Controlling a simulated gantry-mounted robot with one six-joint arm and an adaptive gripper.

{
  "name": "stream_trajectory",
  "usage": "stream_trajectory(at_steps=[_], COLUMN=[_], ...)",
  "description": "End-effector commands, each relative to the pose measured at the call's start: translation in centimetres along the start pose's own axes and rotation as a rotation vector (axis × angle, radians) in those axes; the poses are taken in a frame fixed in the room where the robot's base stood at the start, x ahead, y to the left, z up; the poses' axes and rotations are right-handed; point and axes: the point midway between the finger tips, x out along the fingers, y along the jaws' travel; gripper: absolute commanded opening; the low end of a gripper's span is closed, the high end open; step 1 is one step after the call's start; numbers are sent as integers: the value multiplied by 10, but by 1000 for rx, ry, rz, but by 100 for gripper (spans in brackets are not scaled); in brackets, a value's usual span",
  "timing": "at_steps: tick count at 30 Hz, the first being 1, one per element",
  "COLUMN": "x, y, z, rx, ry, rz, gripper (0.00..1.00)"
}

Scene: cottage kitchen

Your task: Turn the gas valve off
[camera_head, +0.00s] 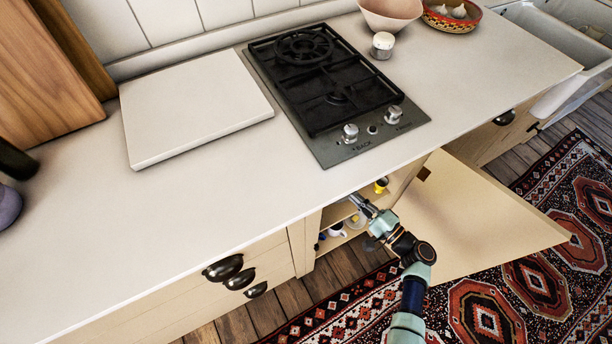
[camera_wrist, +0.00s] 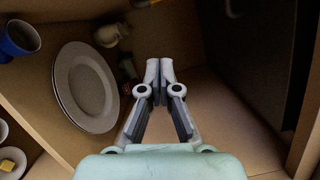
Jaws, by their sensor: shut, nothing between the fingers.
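My gripper (camera_wrist: 159,66) is shut and empty inside the open cupboard, its two fingertips together. In the head view my gripper (camera_head: 357,202) reaches into the cupboard below the hob. I cannot make out the gas valve for certain. A small yellow-orange part (camera_wrist: 146,3) shows at the top edge of the wrist view, beyond the fingertips and cut off by the frame. A yellow and dark item (camera_head: 381,185) shows in the cupboard opening in the head view. I cannot tell whether either is the valve. The black gas hob (camera_head: 345,150) with two knobs sits in the worktop above.
Grey plates (camera_wrist: 86,88) stand left of my gripper in the cupboard, with a pale object (camera_wrist: 110,35) near them. A blue cup (camera_wrist: 18,38) is at the upper left. The open cupboard door (camera_head: 490,215) stands right of my arm, above the patterned rug (camera_head: 535,285).

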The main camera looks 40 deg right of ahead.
Motion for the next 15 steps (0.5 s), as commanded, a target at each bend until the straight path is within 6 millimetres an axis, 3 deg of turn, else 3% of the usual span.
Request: stream_trajectory(at_steps=[5,15], x=[8,77], y=[2,4], z=[0,0], rx=[-4,-8], ry=[-3,-5], rz=[1,2], gripper=[0,0])
